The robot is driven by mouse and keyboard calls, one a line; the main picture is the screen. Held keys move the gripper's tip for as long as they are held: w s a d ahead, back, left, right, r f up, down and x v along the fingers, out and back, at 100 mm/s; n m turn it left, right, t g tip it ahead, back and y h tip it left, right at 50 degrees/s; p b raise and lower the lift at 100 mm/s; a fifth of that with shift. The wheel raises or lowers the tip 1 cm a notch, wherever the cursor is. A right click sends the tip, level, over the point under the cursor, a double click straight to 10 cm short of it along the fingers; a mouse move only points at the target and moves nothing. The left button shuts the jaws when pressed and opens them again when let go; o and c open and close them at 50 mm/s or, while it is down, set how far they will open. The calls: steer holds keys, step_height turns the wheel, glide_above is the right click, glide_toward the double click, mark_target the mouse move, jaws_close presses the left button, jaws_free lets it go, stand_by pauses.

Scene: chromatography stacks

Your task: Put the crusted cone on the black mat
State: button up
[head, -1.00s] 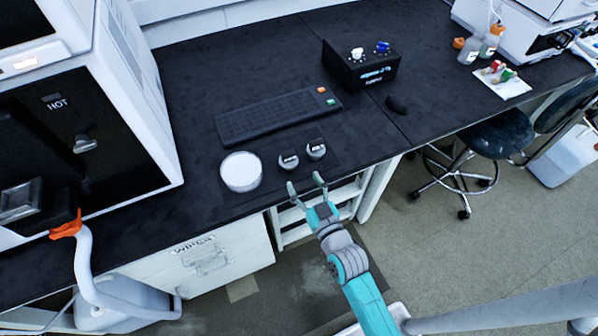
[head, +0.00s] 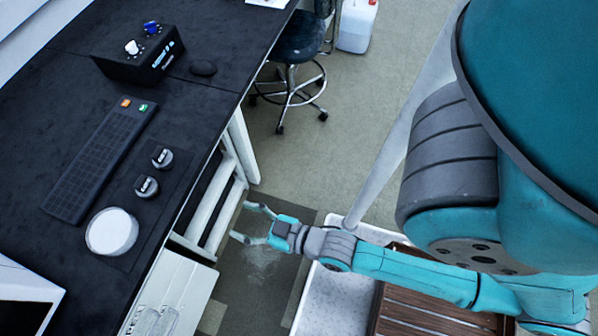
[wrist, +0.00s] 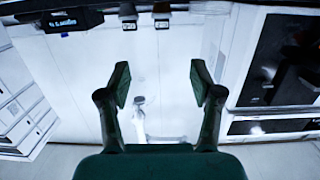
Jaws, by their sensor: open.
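I cannot make out a crusted cone in either current view. A thin black mat (head: 172,190) lies on the dark bench near its front edge. A round white dish (head: 112,231) and two small grey pieces with pale labelled tops (head: 162,158) (head: 147,187) stand on or beside the mat. My gripper (head: 243,222) is in front of the bench, apart from it, over the floor in the head view. In the wrist view my gripper (wrist: 158,85) has its fingers spread with nothing held between them. The two small pieces show at the top there (wrist: 130,22) (wrist: 161,21).
A black keypad (head: 98,165) lies behind the mat. A stool (head: 300,50) stands past the bench. The floor (head: 300,165) between is open.

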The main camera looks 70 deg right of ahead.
steer(key=s+r+g, duration=0.1)
steer(key=s+r, duration=0.2)
steer(key=s, duration=0.5)
steer(key=s+r, duration=0.3)
steer(key=s, duration=0.5)
steer(key=shift+a+r+g, duration=0.2)
steer(key=shift+r+g, duration=0.2)
